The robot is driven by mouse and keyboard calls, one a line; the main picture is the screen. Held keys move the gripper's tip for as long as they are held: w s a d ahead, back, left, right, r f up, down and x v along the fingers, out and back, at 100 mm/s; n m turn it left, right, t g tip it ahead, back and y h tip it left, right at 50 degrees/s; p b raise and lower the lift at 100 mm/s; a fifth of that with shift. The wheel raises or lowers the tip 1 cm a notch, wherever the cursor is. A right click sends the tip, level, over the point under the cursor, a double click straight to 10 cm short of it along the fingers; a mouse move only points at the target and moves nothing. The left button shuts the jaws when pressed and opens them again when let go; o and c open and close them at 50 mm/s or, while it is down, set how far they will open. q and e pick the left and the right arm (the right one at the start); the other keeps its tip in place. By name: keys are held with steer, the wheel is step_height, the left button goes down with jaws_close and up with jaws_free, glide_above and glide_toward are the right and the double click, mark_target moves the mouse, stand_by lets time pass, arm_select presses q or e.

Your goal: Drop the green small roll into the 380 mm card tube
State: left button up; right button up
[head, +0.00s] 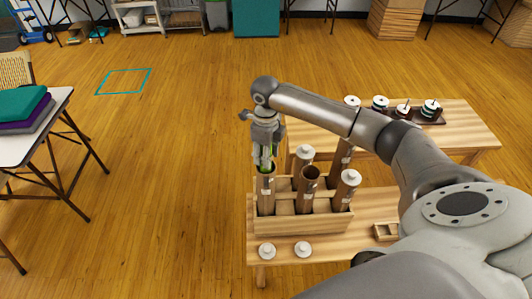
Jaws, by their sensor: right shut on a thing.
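My right gripper (265,152) points down, shut on the green small roll (265,163). The roll hangs upright over the mouth of the front-left card tube (266,195). Its lower end is at the rim; I cannot tell whether it is inside. A second open card tube (307,193) stands to the right in the same wooden rack (303,224). Further tubes there wear white caps, such as the front-right one (346,192). The labels are too small to read, so I cannot tell lengths. My left gripper is out of view.
Two white caps, a left one (266,251) and a right one (303,249), lie in front of the rack. A small wooden tray (386,231) is at the right. Behind, a bench (466,126) bears a dark tray with several spools. A table with folded cloth stands left.

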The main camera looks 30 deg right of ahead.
steer(key=o, duration=1.1)
steer(key=shift+c, duration=0.2)
step_height(320, 180, up, 12)
